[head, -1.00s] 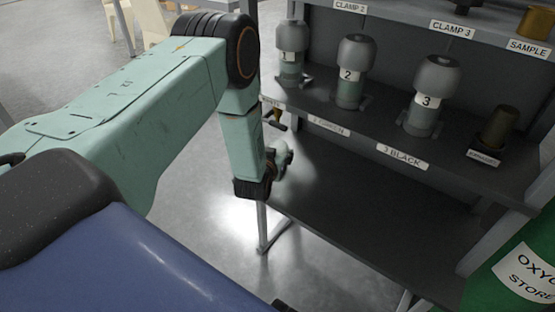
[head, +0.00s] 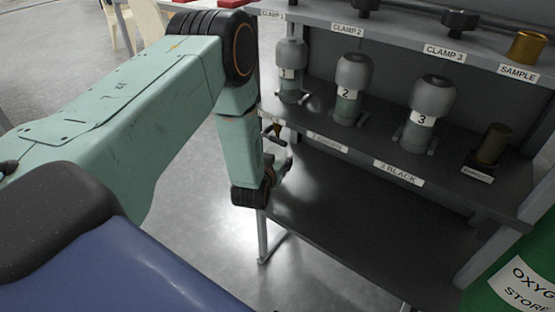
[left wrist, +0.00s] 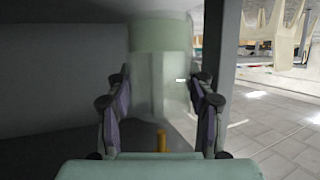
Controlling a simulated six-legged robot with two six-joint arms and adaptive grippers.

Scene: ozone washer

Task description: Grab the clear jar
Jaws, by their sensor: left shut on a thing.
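A pale, see-through clear jar (left wrist: 160,75) with a greenish upper band stands upright between the fingers in the left wrist view. My left gripper (left wrist: 160,112) has one finger on each side of it and is shut on it. In the head view my left gripper (head: 280,150) is at the left end of the shelving, just below jar 1's shelf spot. The held jar is hard to make out there. My right gripper is not in view.
Jars 1 (head: 290,72), 2 (head: 351,90) and 3 (head: 426,115) stand on the middle shelf (head: 385,132). A brown cylinder (head: 492,147) stands to their right. Clamps and a gold sample cup (head: 527,47) sit on the top shelf. The lower shelf (head: 370,220) is bare.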

